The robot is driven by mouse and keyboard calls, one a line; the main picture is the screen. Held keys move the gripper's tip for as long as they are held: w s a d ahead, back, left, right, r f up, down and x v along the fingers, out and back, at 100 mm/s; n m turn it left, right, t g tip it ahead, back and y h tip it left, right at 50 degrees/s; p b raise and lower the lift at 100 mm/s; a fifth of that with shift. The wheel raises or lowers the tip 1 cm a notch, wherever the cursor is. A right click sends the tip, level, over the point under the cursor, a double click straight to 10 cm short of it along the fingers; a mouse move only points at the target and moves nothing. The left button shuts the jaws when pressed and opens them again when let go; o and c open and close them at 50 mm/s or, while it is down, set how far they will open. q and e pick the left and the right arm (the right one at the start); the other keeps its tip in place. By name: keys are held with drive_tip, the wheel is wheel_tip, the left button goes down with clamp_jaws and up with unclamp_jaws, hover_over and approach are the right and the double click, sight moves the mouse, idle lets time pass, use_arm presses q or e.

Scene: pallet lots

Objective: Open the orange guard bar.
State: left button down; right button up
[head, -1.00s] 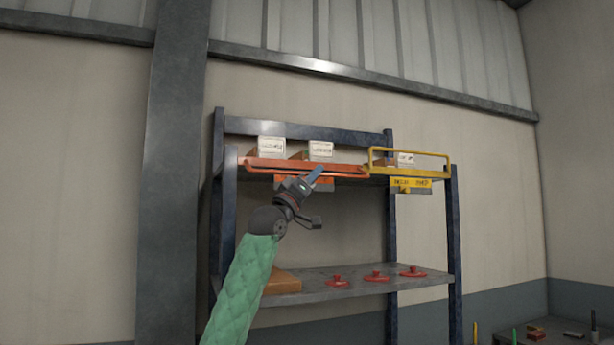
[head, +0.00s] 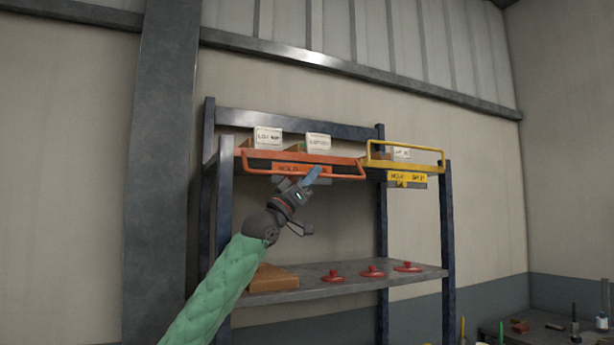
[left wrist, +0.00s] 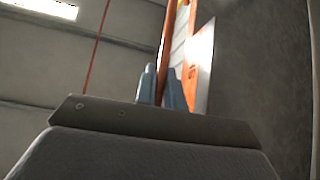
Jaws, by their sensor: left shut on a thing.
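The orange guard bar (head: 345,177) is on the left half of the upper shelf's front. Its long rail hangs out in front of and below the orange shelf edge, lower than the upright yellow bar beside it. My left gripper (head: 313,175) is shut on the rail, right of its middle, with blue fingertips over it. In the left wrist view the orange bar (left wrist: 167,45) runs between the two blue fingers (left wrist: 160,88). The orange label plate (head: 288,168) shows behind the rail, partly hidden by my gripper. My right gripper is not in view.
A yellow guard bar (head: 405,145) stands upright at the right of the upper shelf. Labelled boxes (head: 318,142) sit behind the bars. The lower shelf (head: 320,284) holds an orange-brown box (head: 273,280) and several red knobbed pieces (head: 372,271). Dark posts (head: 447,230) frame the rack.

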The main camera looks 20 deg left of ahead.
use_arm(q)
drive_tip(key=shift+a+r, duration=0.2)
idle(0.3)
